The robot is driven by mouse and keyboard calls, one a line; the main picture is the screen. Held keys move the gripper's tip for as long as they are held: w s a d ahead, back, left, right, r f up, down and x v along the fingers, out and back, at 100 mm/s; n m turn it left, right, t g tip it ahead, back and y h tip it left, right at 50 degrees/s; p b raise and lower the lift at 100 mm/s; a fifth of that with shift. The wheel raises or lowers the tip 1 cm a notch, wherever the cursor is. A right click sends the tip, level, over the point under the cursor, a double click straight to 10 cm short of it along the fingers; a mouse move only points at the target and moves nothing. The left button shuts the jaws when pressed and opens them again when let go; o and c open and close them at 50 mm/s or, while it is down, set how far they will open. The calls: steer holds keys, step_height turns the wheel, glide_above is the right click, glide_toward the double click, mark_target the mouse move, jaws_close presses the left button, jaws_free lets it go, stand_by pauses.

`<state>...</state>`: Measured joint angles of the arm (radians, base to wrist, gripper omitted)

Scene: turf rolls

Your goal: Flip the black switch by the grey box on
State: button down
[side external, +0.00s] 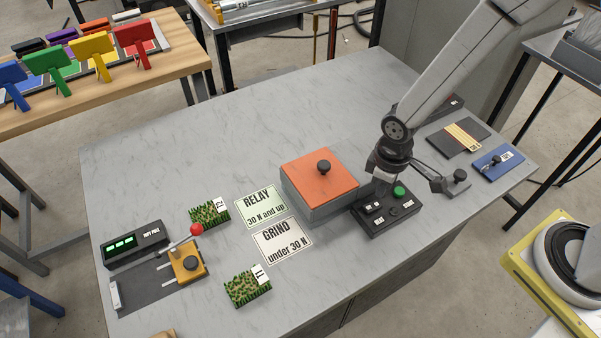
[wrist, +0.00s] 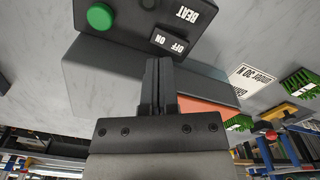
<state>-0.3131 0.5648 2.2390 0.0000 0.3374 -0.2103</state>
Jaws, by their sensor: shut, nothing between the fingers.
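The black switch (wrist: 171,41), a small rocker marked OFF and ON, sits on a dark control panel (side external: 388,224) beside the grey box (side external: 323,211) with its orange lid. In the wrist view the grey box (wrist: 95,72) lies between the panel and my gripper's base. My gripper (wrist: 159,61) is shut and empty, its fingertips just short of the switch in the picture. In the side view my gripper (side external: 379,193) points down at the panel's box-side edge. I cannot tell whether it touches the switch, or which way the rocker is tipped.
A black knob (side external: 323,167) stands on the lid. To the right lie a lever with a knob (side external: 459,176) and a blue plate (side external: 498,163).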

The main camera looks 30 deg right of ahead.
mark_target(380, 203)
steer(key=shift+r, duration=1.65)
steer(key=s+d+r+m+t, duration=0.2)
steer(key=s+d+r+m, duration=0.1)
steer(key=d+r+m, duration=0.3)
steer(key=d+r, duration=0.2)
steer(key=d, duration=0.2)
steer(key=shift+s+d+t, duration=0.15)
steer(key=shift+s+t, duration=0.15)
steer(key=shift+s, duration=0.05)
